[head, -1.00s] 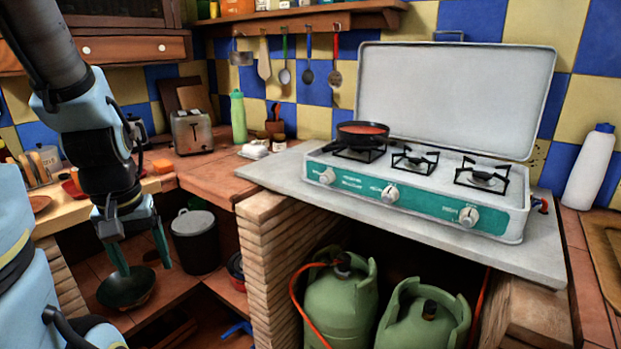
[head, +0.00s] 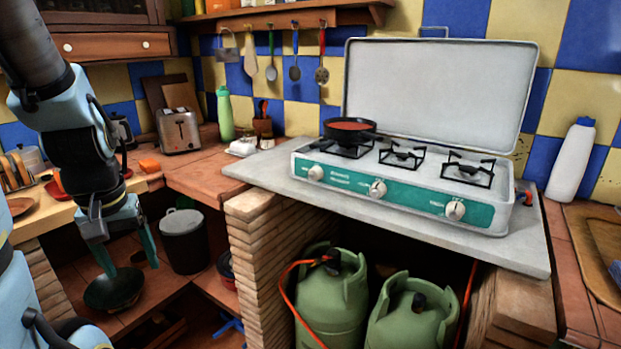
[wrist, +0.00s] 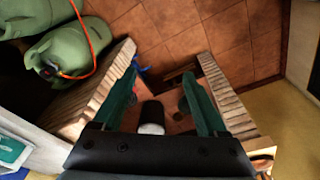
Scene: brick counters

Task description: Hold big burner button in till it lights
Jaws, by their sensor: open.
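The camping stove (head: 430,190) stands on a grey slab with its lid raised. Its teal front panel carries three white knobs: a left knob (head: 316,172), a middle knob (head: 377,188) and a right knob (head: 455,210). A pan (head: 349,128) with red content sits on the left burner. No flame shows at the burners. My gripper (head: 128,268) hangs down at the left, open and empty, well apart from the stove. In the wrist view my gripper (wrist: 168,85) points down with its green fingers spread. A corner of the teal panel (wrist: 12,150) shows there.
Two green gas bottles (head: 330,300) stand under the slab, with an orange hose. A brick pillar (head: 262,265) lies between my gripper and the bottles. A bin (head: 184,242) stands behind my gripper. A white bottle (head: 572,160) stands right of the stove.

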